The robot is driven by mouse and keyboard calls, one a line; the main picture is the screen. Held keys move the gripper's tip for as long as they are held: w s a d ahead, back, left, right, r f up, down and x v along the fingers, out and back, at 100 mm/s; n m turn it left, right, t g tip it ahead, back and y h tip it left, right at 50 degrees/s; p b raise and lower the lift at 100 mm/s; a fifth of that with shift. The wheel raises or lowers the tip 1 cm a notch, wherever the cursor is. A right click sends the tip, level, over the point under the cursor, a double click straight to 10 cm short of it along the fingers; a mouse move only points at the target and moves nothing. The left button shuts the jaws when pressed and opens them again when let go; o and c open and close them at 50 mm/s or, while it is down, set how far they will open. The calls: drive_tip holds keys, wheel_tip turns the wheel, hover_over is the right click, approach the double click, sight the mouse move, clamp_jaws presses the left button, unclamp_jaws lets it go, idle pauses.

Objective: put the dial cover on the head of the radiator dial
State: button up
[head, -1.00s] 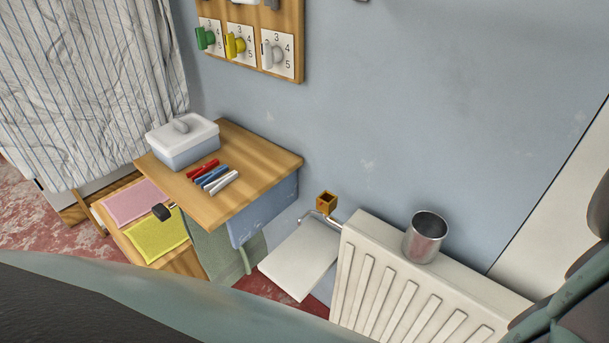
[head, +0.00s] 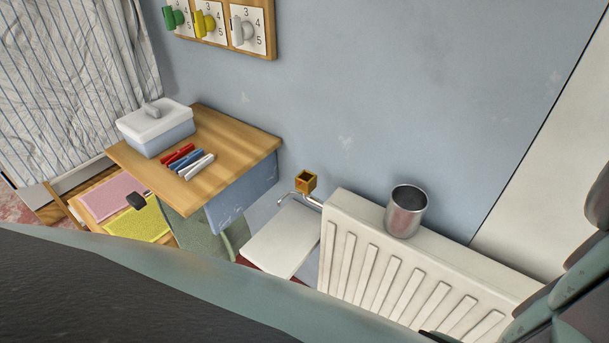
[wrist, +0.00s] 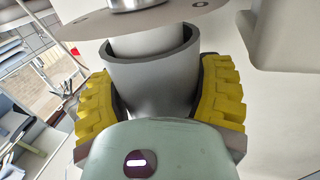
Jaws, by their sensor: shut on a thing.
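My gripper (wrist: 159,98) is shut on a grey, hollow, round-walled piece, which I take to be the dial cover (wrist: 148,84). Its open rim faces up in the wrist view, and a yellow ribbed pad presses each side. In the head view a small golden-brown square head (head: 306,181), hollow on top, sits on the pipe at the left end of the white radiator (head: 334,202); I take it for the radiator dial's head. The gripper and cover are not clearly visible in the head view, so their distance from that head cannot be told.
A metal cup (head: 406,211) stands on the radiator top, right of the square head. A wooden table (head: 235,145) to the left carries a lidded box (head: 155,128) and several markers (head: 188,162). A white panel (head: 282,240) lies below the pipe. Dials hang on the wall board (head: 268,30).

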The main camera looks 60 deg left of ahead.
drive_tip(key=shift+f, duration=0.6)
drive_tip(key=shift+f, duration=0.35)
drive_tip(key=o, duration=1)
drive_tip(key=shift+w+d+r, duration=0.1)
drive_tip(key=shift+c, duration=0.2)
drive_tip(key=shift+r, duration=0.15)
